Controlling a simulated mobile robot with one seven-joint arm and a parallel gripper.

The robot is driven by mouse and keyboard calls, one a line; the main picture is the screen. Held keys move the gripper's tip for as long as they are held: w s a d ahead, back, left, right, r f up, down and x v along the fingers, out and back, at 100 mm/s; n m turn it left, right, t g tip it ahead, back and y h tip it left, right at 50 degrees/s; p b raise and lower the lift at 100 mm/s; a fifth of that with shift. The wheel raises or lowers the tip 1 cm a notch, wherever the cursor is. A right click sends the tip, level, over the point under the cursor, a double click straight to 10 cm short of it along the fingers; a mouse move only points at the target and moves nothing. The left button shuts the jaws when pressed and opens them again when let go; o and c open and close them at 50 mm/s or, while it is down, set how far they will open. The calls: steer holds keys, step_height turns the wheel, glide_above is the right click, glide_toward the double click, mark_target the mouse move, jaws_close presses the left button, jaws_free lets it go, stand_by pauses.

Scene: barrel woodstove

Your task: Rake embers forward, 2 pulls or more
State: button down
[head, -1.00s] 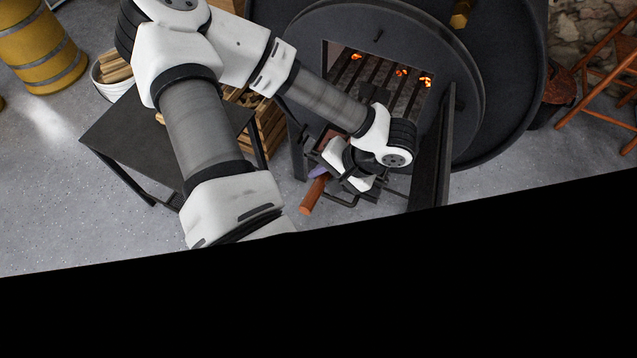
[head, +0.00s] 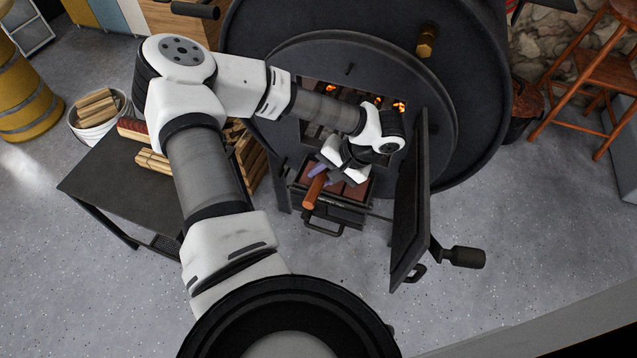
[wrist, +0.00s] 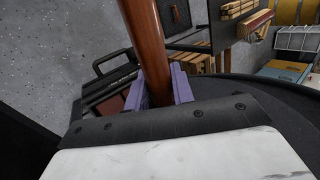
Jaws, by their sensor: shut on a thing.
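My gripper (head: 322,168) is shut on the reddish-brown wooden handle (head: 313,193) of a tool, in front of the stove's opening. In the wrist view, purple finger pads of my gripper (wrist: 158,88) sit on both sides of the round handle (wrist: 143,35). The tool's working end is hidden in both views, so I cannot tell whether it touches the embers. Glowing orange embers (head: 399,106) show at the back of the firebox, behind dark bars. My arm covers much of the opening. The black barrel stove's door (head: 408,205) stands open on the right.
A dark drawer-like box (head: 345,213) with a looped handle juts out below the opening, close under my gripper. A dark side table (head: 105,185) with split wood stands left. A white bucket of wood (head: 99,112) is beyond it. Floor in front is clear.

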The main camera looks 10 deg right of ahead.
steer(key=w+d+b, duration=0.1)
steer(key=w+d, duration=0.1)
steer(key=w, duration=0.1)
steer(key=w+d+b, duration=0.1)
steer(key=w+d, duration=0.1)
steer(key=w, duration=0.1)
steer(key=w+d+b, duration=0.1)
steer(key=w+d, duration=0.1)
steer(key=w, duration=0.1)
steer(key=shift+w+d+f, duration=0.25)
steer(key=shift+w, duration=0.05)
steer(key=shift+w+d+f+b, duration=0.1)
steer(key=shift+w+f+b, duration=0.05)
steer(key=shift+f+b, duration=0.25)
steer(key=shift+s+a+f, duration=1.6)
steer(key=shift+s+a, duration=1.95)
steer(key=shift+s, duration=1.7)
steer(key=shift+s+a+r+p, duration=0.15)
steer(key=shift+s+r+p, duration=0.05)
steer(key=shift+r+p, duration=0.6)
steer(key=shift+s+a+r+p, duration=0.1)
steer(key=shift+s+r+p, duration=0.1)
steer(key=shift+r+p, duration=0.6)
steer(key=shift+s+a+r+p, duration=0.2)
steer(key=shift+r+p, duration=0.4)
steer(key=shift+r, duration=0.4)
